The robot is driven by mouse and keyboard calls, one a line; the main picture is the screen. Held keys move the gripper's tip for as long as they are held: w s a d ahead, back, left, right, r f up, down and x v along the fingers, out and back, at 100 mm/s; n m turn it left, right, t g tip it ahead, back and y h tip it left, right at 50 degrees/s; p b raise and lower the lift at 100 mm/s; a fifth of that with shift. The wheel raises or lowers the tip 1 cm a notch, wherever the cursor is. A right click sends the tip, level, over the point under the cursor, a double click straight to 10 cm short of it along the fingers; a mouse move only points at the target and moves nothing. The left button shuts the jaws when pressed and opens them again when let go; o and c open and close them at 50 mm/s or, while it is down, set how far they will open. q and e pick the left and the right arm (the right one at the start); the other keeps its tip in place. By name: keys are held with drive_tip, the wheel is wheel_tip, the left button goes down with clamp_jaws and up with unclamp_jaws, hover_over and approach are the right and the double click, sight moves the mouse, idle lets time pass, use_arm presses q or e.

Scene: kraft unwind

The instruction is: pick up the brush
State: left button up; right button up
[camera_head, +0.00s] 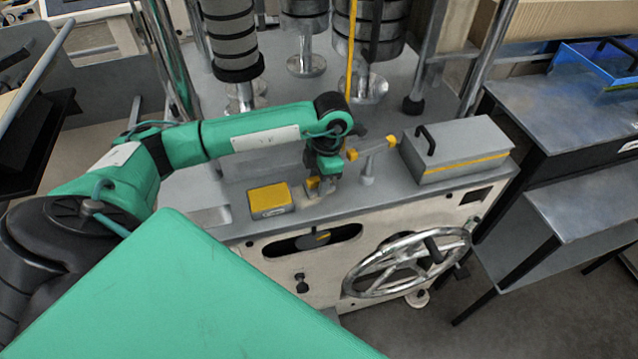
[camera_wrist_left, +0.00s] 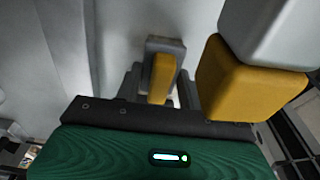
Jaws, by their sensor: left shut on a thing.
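My left gripper (camera_head: 322,182) points down at the machine's grey top and is shut on what looks like the brush. In the left wrist view the brush (camera_wrist_left: 163,75) is a small dark grey piece with a yellow part, between the dark fingers of my left gripper (camera_wrist_left: 160,88). In the head view only a small yellow bit of the brush (camera_head: 313,183) shows, and my gripper hides much of it. I cannot tell whether the brush touches the top. My right gripper is not in view.
A T-shaped post with yellow ends (camera_head: 368,165) stands close right of my gripper; one yellow end (camera_wrist_left: 245,85) looms in the wrist view. A yellow box (camera_head: 270,200) lies left, a grey lidded box (camera_head: 458,150) right. A handwheel (camera_head: 410,262) is on the front. Rollers (camera_head: 232,40) stand behind.

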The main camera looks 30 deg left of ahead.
use_arm(q)
drive_tip(key=shift+r, duration=0.1)
drive_tip(key=shift+r+b, duration=0.3)
drive_tip(key=shift+r, duration=0.1)
wheel_tip(320, 180, up, 8)
drive_tip(key=shift+f+b, duration=0.25)
drive_tip(key=shift+b, duration=0.8)
drive_tip(key=shift+r, duration=0.75)
drive_tip(key=o, duration=0.4)
drive_tip(key=c, duration=0.3)
